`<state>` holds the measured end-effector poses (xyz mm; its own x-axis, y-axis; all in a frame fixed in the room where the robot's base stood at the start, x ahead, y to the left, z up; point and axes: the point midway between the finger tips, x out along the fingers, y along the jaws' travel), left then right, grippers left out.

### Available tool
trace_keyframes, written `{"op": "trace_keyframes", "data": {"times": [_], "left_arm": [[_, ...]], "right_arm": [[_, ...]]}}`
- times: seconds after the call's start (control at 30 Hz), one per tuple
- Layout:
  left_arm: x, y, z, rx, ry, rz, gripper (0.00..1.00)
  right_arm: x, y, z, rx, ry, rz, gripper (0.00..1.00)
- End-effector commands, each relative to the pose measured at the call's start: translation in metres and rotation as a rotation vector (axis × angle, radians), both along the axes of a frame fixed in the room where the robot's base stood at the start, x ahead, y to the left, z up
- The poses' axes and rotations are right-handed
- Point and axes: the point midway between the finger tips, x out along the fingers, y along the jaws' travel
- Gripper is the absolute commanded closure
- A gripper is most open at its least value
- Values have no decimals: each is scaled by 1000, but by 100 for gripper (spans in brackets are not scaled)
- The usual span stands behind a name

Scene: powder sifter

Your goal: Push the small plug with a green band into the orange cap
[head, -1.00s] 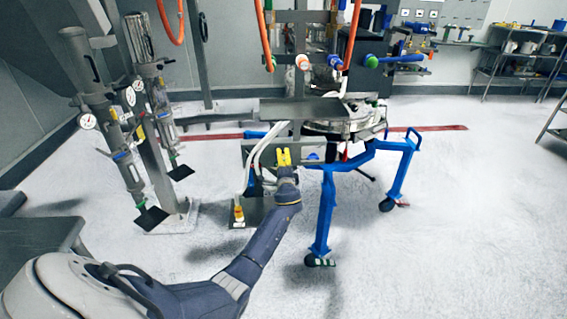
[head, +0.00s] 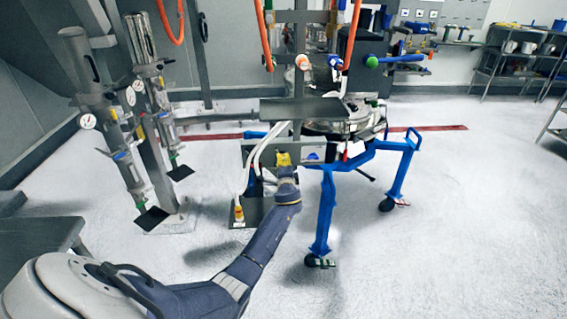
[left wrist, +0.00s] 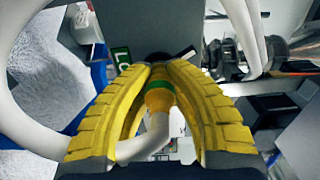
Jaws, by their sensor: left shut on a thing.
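My left gripper (head: 284,158) is at the front of the steel frame in the head view, small and partly hidden by its own wrist. In the left wrist view its yellow ribbed fingers (left wrist: 156,72) are shut around the plug with a green band (left wrist: 160,88). The plug has a yellow-orange part below the band, and a white hose runs from it toward the camera. Its far end is hidden between the fingertips. I cannot make out the orange cap for certain. A yellow-orange fitting (head: 238,213) hangs low on a white hose in the head view. My right gripper is not in view.
The sifter (head: 340,124) stands behind on a blue wheeled frame (head: 323,205), just right of my gripper. White hoses (left wrist: 245,35) curve close on both sides in the left wrist view. Pump columns (head: 105,130) stand at left. The floor at right is clear.

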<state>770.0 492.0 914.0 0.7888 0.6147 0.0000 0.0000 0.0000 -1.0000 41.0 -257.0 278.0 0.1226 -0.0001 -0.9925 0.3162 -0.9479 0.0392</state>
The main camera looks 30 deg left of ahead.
Motion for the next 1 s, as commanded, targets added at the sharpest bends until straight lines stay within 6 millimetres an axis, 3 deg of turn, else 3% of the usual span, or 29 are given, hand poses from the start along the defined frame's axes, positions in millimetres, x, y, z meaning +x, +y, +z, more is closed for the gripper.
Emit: {"op": "trace_keyframes", "data": {"times": [1.0], "left_arm": [[-21, -17, 0, -1, -1, -1, 100]], "right_arm": [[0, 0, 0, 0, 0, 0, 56]]}}
